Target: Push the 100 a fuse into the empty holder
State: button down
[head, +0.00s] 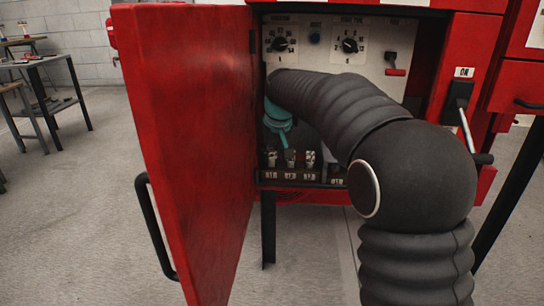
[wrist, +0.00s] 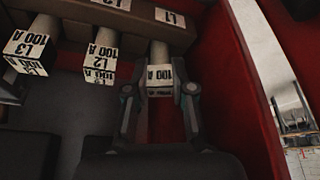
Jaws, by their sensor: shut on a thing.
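In the wrist view, my gripper (wrist: 160,92) is shut on a 100 A fuse (wrist: 160,76), one finger on each side of its pale, labelled end. The fuse's light barrel runs up to the brown holder block (wrist: 200,38) beneath the L1 label (wrist: 170,17). I cannot tell whether it has entered the holder or how deep it sits. Fuses marked L2 100 A (wrist: 101,52) and L3 100 A (wrist: 27,50) stand in the block to its left.
The red cabinet door (head: 190,140) stands open on the left. A red cabinet wall (wrist: 235,90) is close to the right of my gripper. Several small labelled pieces (head: 290,158) stand in a row low in the cabinet. Knobs (head: 280,44) and a lever (head: 466,130) are nearby.

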jog(key=c, duration=1.3)
grip_release()
jog(key=shift+f, duration=0.1)
jog(key=shift+o, duration=0.2)
jog(key=p+v, duration=0.2)
jog(key=v, duration=0.9)
jog(key=s+d+r+m, duration=0.1)
jog(key=s+d+r, duration=0.1)
jog(key=s+d, duration=0.45)
jog(key=s+d+f+m, duration=0.1)
jog(key=s+d+f, duration=0.2)
jog(key=s, duration=0.6)
jog(key=s+d+f+m+t+h, duration=0.1)
jog(key=s+d+f, duration=0.3)
jog(key=s, duration=0.5)
jog(key=s+d+f+m, duration=0.1)
jog(key=s+d+f, duration=0.3)
jog(key=s+f, duration=0.3)
jog(key=shift+s+d+f+h, duration=0.2)
jog(key=shift+s+f+h, duration=0.15)
jog(key=shift+s, duration=0.8)
